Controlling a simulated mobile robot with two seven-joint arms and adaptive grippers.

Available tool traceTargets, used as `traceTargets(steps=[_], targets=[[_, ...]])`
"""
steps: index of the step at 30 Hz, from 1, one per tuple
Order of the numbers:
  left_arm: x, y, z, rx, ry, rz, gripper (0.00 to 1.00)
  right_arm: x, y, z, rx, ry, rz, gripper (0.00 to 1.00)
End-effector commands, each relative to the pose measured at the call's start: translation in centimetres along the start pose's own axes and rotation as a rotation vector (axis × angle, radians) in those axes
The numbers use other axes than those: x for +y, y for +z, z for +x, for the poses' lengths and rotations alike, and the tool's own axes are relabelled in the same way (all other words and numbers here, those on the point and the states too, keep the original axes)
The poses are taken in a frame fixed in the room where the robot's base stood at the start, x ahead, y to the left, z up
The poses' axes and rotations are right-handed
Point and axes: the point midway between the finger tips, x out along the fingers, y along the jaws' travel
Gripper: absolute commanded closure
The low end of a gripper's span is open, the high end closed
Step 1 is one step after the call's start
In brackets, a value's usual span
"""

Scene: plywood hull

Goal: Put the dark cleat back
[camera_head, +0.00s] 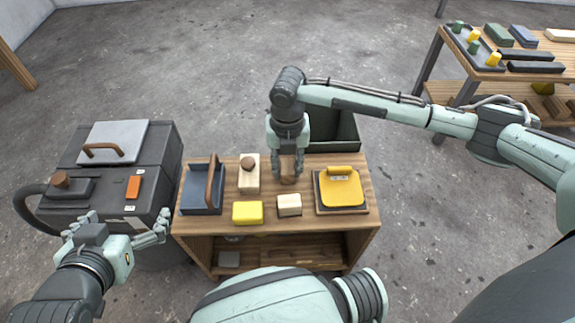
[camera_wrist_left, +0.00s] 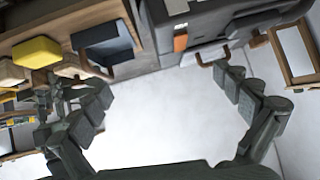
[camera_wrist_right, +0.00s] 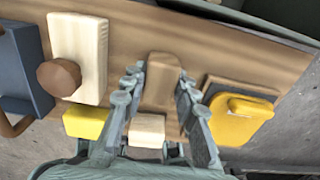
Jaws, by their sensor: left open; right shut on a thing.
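A brown wooden block (camera_wrist_right: 160,82), darker than the pale blocks and seemingly the dark cleat, is between the fingers of my right gripper (camera_wrist_right: 158,85). In the head view, my right gripper (camera_head: 288,172) points straight down at the back middle of the small wooden bench (camera_head: 328,222), shut on this block (camera_head: 288,165). The block is at or just above the bench top; I cannot tell whether it touches. My left gripper (camera_head: 122,228) is open and empty, in front of the dark grey machine (camera_head: 150,170) left of the bench.
The bench holds a blue tray (camera_head: 200,195) with a brown handle, a knobbed pale block (camera_head: 249,180), a yellow block (camera_head: 247,212), a small pale block (camera_head: 289,205) and a yellow item (camera_head: 341,190) on a board. A dark bin (camera_head: 345,132) stands behind. A loaded table (camera_head: 500,70) stands far right.

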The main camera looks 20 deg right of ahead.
Motion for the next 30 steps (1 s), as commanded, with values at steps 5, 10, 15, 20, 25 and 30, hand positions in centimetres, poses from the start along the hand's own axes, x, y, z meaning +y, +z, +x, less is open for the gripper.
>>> traceTargets(steps=[5, 10, 15, 20, 25, 30], targets=[[-0.1, 0.1, 0.0, -0.004, -0.002, 0.000, 0.00, 0.0, 0.0, 0.1, 0.001, -0.001, 0.000, 0.53], [-0.1, 0.1, 0.0, -0.004, -0.002, 0.000, 0.00, 0.0, 0.0, 0.1, 0.001, -0.001, 0.000, 0.51], [-0.1, 0.1, 0.1, -0.003, -0.002, 0.000, 0.00, 0.0, 0.0, -0.1, 0.000, 0.000, 0.000, 0.51], [-0.7, 1.2, -0.3, -0.058, -0.015, 0.003, 0.00, 0.0, 0.1, -2.0, -0.003, 0.001, 0.000, 0.51], [-2.3, 4.3, -1.2, -0.207, -0.049, 0.005, 0.00, 0.0, 0.1, -5.6, -0.004, 0.000, -0.001, 0.51], [-3.8, 7.3, -2.5, -0.350, -0.082, 0.001, 0.00, 0.0, 0.1, -9.1, -0.001, 0.001, 0.000, 0.51]])
